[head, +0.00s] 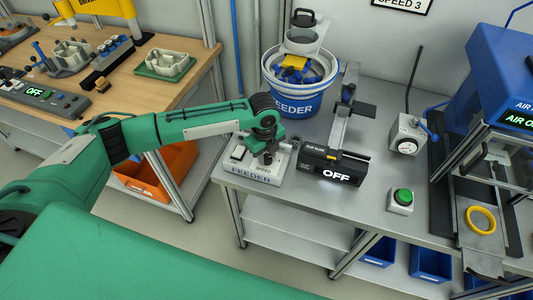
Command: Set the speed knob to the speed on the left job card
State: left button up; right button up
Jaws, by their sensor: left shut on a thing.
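My left gripper (268,157) reaches down onto the grey-white feeder control box (250,175), which is marked FEEDER, at the front left of the metal table. It is shut at the speed knob's place on top of the box. The knob itself is hidden by the fingers, so its setting cannot be read. A job card (402,5) on the back wall reads SPEED 3. Its upper part is cut off by the picture edge, and no second card shows. My right gripper is out of view.
A black unit (331,168) showing OFF stands just right of the box. Behind is a blue feeder bowl (291,102). Further right are a dial box (408,135), a green button (402,198) and a blue air press (495,75). A wooden bench (120,95) stands left.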

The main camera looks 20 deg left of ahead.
aim_at(266, 159)
pick_arm(q)
jog(key=shift+r+n+p, duration=0.2)
jog(key=shift+n+p, duration=0.7)
jog(key=shift+p, duration=0.35)
jog(key=n+p, duration=0.3)
jog(key=shift+f+n+p, duration=0.15)
jog(key=shift+n+p, duration=1.65)
jog(key=shift+n, duration=0.3)
jog(key=o, duration=1)
jog(key=shift+r, duration=0.35)
jog(key=r+b, duration=0.1)
jog(key=r, duration=0.3)
jog(key=r+b, duration=0.1)
jog(key=r, duration=0.3)
jog(key=r+b, duration=0.1)
jog(key=r, duration=0.4)
jog(key=shift+s+b, duration=0.4)
